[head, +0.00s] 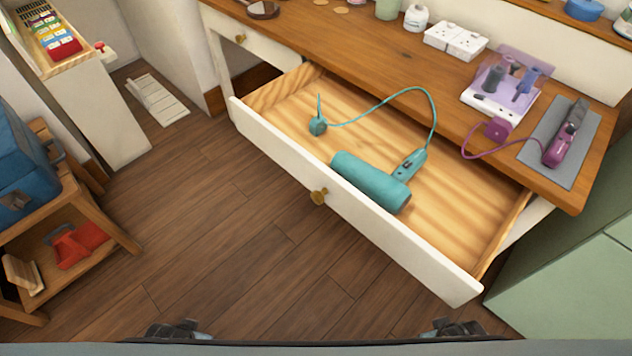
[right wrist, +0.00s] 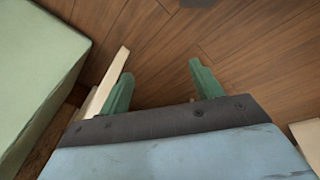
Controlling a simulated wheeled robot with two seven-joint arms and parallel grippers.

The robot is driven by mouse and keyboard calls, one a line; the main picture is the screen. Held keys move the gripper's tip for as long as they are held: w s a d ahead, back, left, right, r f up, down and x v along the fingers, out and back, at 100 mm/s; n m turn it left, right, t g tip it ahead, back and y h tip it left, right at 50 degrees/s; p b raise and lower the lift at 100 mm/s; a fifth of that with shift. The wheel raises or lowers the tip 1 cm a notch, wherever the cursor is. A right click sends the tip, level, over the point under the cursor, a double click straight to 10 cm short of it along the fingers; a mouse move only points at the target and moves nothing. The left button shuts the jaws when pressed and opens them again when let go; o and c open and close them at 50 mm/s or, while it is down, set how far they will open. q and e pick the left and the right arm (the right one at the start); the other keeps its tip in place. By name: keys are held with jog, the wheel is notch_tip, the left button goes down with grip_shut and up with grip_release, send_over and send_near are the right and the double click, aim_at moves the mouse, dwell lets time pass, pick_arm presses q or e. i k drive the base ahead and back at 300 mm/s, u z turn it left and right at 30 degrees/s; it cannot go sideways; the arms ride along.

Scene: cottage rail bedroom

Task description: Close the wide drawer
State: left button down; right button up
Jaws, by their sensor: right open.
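The wide drawer (head: 375,225) under the wooden desk is pulled well out, with a white front and a round brass knob (head: 319,196). A teal hair dryer (head: 370,180) with its cord and plug lies inside it. My right gripper (head: 452,328) is at the bottom edge of the head view, in front of the drawer and apart from it. In the right wrist view its green fingers (right wrist: 160,82) are spread and empty, with a pale edge, probably the drawer front (right wrist: 108,85), to their left. My left gripper (head: 180,330) is at the bottom left, mostly hidden.
The desktop (head: 370,50) holds a purple styling tool (head: 568,135) on a grey mat, a holder and sockets. A smaller drawer (head: 240,38) is shut. A green cabinet (head: 570,270) stands right, a wooden stand (head: 75,200) left. The floor before the drawer is clear.

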aim_at(460, 211)
jog(key=z, duration=1.6)
jog(key=k, duration=1.1)
jog(key=u, duration=1.3)
jog(key=i, duration=0.5)
